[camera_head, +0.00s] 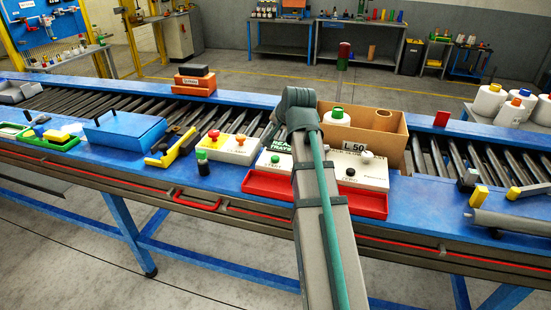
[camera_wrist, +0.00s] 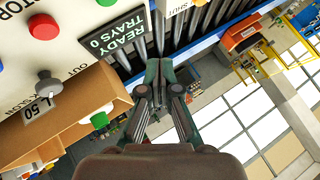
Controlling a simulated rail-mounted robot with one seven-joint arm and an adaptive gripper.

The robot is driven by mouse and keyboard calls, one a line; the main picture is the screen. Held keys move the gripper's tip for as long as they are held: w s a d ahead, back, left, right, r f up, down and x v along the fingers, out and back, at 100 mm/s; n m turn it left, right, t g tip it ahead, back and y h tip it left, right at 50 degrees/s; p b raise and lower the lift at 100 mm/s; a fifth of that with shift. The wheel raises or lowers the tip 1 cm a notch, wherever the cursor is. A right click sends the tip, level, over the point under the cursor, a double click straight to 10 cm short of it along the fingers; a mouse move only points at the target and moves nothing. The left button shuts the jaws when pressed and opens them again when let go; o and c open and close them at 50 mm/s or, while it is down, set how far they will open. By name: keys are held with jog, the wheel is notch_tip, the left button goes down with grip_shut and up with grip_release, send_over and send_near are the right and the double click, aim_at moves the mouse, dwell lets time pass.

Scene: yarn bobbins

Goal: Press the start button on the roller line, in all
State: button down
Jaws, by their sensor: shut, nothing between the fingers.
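The roller line (camera_head: 105,123) runs across the head view, with control boxes along its near blue rail. A white box (camera_head: 262,168) carries a green button (camera_head: 275,159) beside the black READY TRAYS display. In the wrist view that display (camera_wrist: 115,40) reads 0, and a green patch (camera_wrist: 170,3) shows at the top edge. I cannot read a START label. My gripper (camera_wrist: 158,66) is shut and empty, its fingertips below and right of the display in the wrist view and apart from any button.
The cardboard box (camera_head: 385,143) marked L 50 holds a green-capped bobbin (camera_head: 337,115). A yellow-and-white box (camera_head: 235,148) with a red button stands to the left.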

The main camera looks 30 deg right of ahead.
jog(key=b, duration=0.4)
send_over(276, 158)
notch_tip(276, 158, down, 6)
jog(key=shift+f+b, duration=0.4)
jog(key=shift+f, duration=0.8)
jog(key=shift+f, duration=0.1)
jog(key=shift+f, duration=0.35)
